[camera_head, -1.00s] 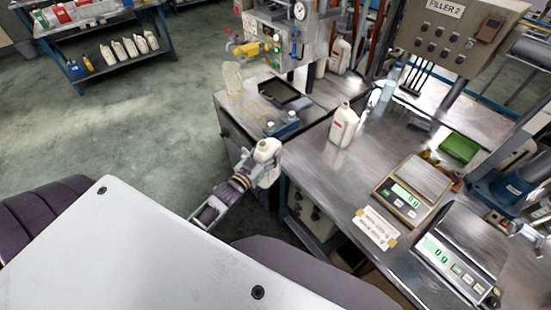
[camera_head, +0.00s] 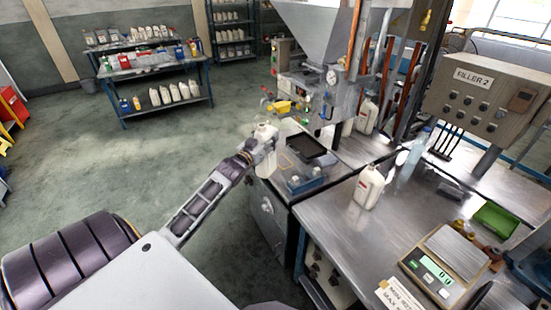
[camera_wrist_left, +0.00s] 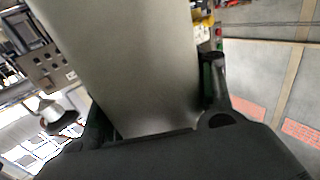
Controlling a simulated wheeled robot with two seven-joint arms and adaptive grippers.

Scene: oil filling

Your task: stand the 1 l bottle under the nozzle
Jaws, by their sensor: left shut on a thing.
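My left gripper (camera_head: 259,148) is shut on a white bottle (camera_head: 266,132), held upright in the air beside the left end of the filling bench. In the left wrist view the pale bottle wall (camera_wrist_left: 130,65) fills the space between the dark fingers. The filling machine (camera_head: 308,95), with a grey hopper above it, stands beyond and to the right of the held bottle. I cannot clearly make out its nozzle. A second white bottle (camera_head: 368,188) with a red label stands on the metal bench. My right gripper is not in view.
A blue block with white caps (camera_head: 305,184) and a dark plate (camera_head: 307,146) sit on the bench near the machine. A scale (camera_head: 440,268) and a green bin (camera_head: 494,220) are at right. Shelves with several bottles (camera_head: 175,92) stand behind.

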